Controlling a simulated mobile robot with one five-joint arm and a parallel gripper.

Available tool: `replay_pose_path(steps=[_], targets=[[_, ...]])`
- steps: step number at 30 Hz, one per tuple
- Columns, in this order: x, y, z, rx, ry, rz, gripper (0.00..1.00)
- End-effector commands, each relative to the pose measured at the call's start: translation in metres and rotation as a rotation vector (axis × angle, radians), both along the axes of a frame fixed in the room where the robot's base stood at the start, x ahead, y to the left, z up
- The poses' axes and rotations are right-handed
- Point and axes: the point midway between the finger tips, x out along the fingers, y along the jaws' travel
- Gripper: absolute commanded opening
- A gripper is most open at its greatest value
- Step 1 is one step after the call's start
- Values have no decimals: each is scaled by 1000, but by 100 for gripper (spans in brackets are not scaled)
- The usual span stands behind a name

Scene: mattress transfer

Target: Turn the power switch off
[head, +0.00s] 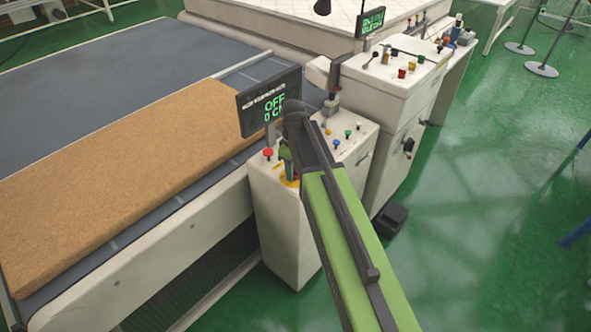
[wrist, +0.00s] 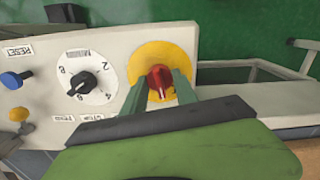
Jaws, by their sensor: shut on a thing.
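The power switch (wrist: 160,80) is a red rotary knob on a round yellow plate (wrist: 148,58), seen in the wrist view. My gripper (wrist: 159,88) has its two green fingers on either side of the red knob, shut on it. In the head view my gripper (head: 287,160) is at the control box, partly hidden by my arm, and the knob itself is covered; only a bit of the yellow plate (head: 291,183) shows.
Beside the switch are a white dial (wrist: 86,78), a blue button (wrist: 11,79) and a yellow button (wrist: 18,114). A red mushroom button (head: 268,153) stands left of my gripper. A brown mattress (head: 110,170) lies on the conveyor at left. Green floor at right is mostly open.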

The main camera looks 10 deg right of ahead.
Motion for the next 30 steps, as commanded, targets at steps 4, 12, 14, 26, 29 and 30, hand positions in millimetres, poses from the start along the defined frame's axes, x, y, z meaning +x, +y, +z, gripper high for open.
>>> replay_pose_path(steps=[4, 12, 14, 26, 29, 30], targets=[[0, -2, 0, -4, 1, 134, 0], [0, -2, 0, -4, 1, 369, 0], [0, -2, 0, -5, 1, 412, 0], [0, -2, 0, -6, 0, 601, 0], [1, -2, 0, -6, -1, 620, 0], [1, -2, 0, -6, -1, 625, 0]])
